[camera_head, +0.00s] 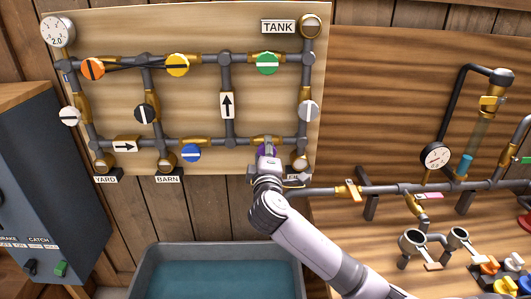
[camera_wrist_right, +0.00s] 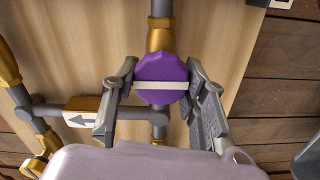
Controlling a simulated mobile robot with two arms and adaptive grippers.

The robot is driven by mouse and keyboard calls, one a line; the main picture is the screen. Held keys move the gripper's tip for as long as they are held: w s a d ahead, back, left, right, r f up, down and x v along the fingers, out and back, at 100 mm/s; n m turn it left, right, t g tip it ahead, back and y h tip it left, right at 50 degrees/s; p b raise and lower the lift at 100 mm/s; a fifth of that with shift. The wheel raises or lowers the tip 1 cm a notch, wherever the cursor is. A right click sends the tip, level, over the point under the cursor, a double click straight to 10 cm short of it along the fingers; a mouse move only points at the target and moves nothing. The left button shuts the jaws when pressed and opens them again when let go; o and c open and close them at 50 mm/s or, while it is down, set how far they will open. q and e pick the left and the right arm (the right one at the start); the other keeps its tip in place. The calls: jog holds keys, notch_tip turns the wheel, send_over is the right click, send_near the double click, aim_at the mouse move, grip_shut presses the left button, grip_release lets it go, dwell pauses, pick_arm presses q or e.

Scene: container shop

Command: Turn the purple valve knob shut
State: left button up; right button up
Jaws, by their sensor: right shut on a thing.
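The purple valve knob (camera_wrist_right: 161,70) is a faceted disc with a white bar across it. In the wrist view the bar lies level, across the line of the pipe that runs up and down behind it. My right gripper (camera_wrist_right: 160,76) is shut on the knob, with one finger at each side. In the head view the knob (camera_head: 262,150) is at the lower right of the pipe panel, mostly hidden behind my right gripper (camera_head: 267,158). My left gripper is not in view.
The wooden panel (camera_head: 190,105) carries grey pipes and several other knobs, including a blue one (camera_head: 190,152) left of the gripper and a green one (camera_head: 267,63) above. A water-filled trough (camera_head: 150,262) stands below. Another pipe assembly (camera_head: 405,188) is at the right.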

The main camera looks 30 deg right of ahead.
jog(key=shift+f, duration=0.1)
jog(key=o, duration=1.2)
jog(key=v, duration=1.2)
jog(key=shift+s, duration=0.1)
